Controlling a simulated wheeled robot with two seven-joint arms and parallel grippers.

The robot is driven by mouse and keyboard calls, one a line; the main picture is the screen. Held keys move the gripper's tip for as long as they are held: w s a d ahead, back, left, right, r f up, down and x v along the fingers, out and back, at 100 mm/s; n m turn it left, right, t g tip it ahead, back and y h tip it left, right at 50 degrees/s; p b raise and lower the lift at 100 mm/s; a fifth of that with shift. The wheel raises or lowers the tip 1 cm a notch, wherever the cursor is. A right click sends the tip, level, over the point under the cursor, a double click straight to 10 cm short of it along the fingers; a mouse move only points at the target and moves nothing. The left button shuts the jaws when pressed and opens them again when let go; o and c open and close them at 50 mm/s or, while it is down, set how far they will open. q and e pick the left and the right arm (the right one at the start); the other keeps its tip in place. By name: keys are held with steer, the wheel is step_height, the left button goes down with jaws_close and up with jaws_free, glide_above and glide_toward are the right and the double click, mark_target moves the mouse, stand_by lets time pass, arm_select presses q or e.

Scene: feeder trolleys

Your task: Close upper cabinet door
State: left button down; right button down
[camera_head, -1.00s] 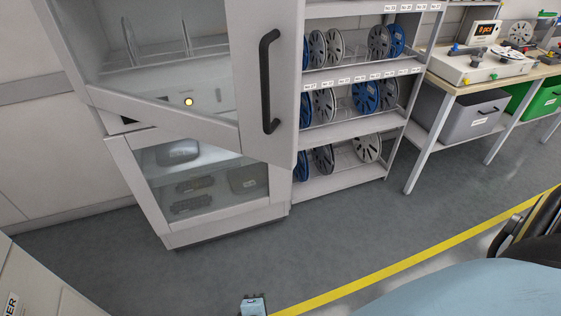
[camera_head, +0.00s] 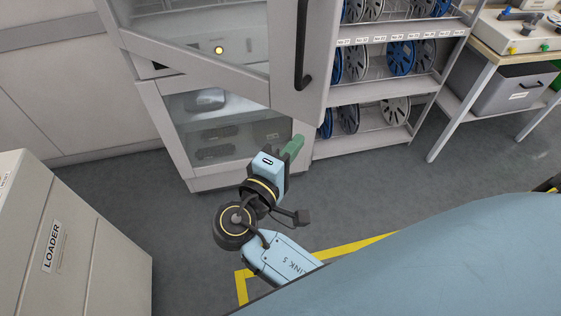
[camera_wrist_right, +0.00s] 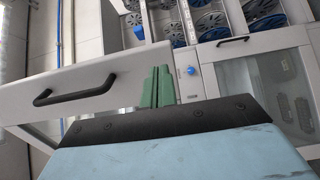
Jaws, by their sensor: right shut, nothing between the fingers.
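The upper cabinet door (camera_head: 296,88) is a white frame with a glass pane and a black vertical handle (camera_head: 303,45). It stands open, its handle side swung out over the lower cabinet. My right gripper (camera_head: 294,147) has green fingers, shut and empty, just below the door's lower handle-side corner in the head view. In the right wrist view the fingers (camera_wrist_right: 157,87) overlap the end of the white door (camera_wrist_right: 120,72), with its handle (camera_wrist_right: 75,89) to the left. I cannot tell whether they touch it. My left gripper is not in view.
The lower cabinet door (camera_head: 172,130), with a glass pane, looks shut. A reel rack (camera_head: 365,140) stands to the right of the cabinet, then a workbench with a grey bin (camera_head: 506,92). A white LOADER box (camera_head: 100,240) is at lower left. Grey floor lies between.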

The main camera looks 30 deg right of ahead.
mark_target(315, 121)
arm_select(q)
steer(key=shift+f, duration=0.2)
arm_select(e)
steer(key=x, duration=0.5)
steer(key=shift+w+d, duration=0.15)
steer(key=shift+d, duration=0.15)
